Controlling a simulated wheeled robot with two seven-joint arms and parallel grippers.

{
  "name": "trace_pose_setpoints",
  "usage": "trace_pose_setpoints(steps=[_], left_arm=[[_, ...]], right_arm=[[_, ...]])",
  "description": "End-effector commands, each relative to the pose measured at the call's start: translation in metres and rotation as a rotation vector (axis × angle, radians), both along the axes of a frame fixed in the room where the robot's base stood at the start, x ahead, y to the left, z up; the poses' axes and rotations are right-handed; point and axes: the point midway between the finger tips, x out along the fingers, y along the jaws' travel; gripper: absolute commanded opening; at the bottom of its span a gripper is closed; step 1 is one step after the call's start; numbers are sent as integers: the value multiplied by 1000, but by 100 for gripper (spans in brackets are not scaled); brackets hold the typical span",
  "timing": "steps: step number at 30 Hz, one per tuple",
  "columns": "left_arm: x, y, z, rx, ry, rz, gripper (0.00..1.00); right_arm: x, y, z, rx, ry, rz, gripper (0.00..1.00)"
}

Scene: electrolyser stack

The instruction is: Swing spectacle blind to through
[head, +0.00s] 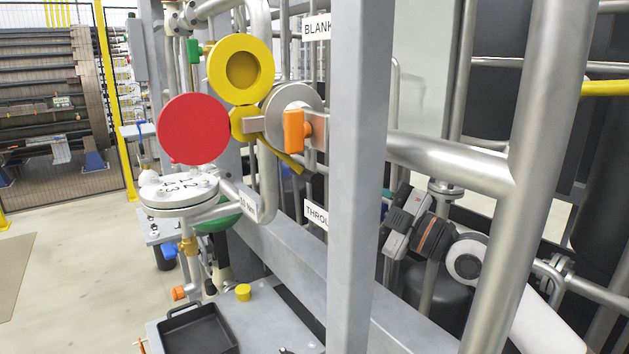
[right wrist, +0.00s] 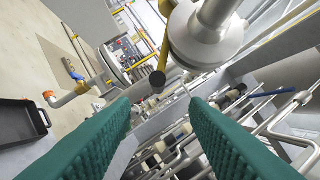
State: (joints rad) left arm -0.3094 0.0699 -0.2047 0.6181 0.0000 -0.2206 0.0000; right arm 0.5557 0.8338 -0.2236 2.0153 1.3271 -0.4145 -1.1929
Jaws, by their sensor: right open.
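In the head view a red disc (head: 193,129) and a yellow ring-shaped disc (head: 241,70) with a darker centre stand beside a grey pipe flange (head: 292,104). A yellow bar (head: 284,158) slants down to the right below the flange. An orange block (head: 294,132) sits on the flange's front. My left gripper is out of view.
The grey upright post (head: 356,170) stands between my right gripper and the discs. Signs BLANK (head: 316,28) and THROU… (head: 315,214) hang behind. A numbered round flange (head: 179,190) and black tray (head: 198,330) are lower left. Thick pipes (head: 450,162) crowd the right.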

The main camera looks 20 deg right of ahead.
Motion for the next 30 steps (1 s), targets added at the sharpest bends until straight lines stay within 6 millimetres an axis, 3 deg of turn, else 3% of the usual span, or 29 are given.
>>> trace_pose_setpoints(steps=[6,18,30], left_arm=[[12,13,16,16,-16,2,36],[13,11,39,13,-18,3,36],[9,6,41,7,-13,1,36]], right_arm=[[21,20,10,8,4,9,41],[78,65,23,4,4,4,41],[90,74,24,0,4,2,41]])
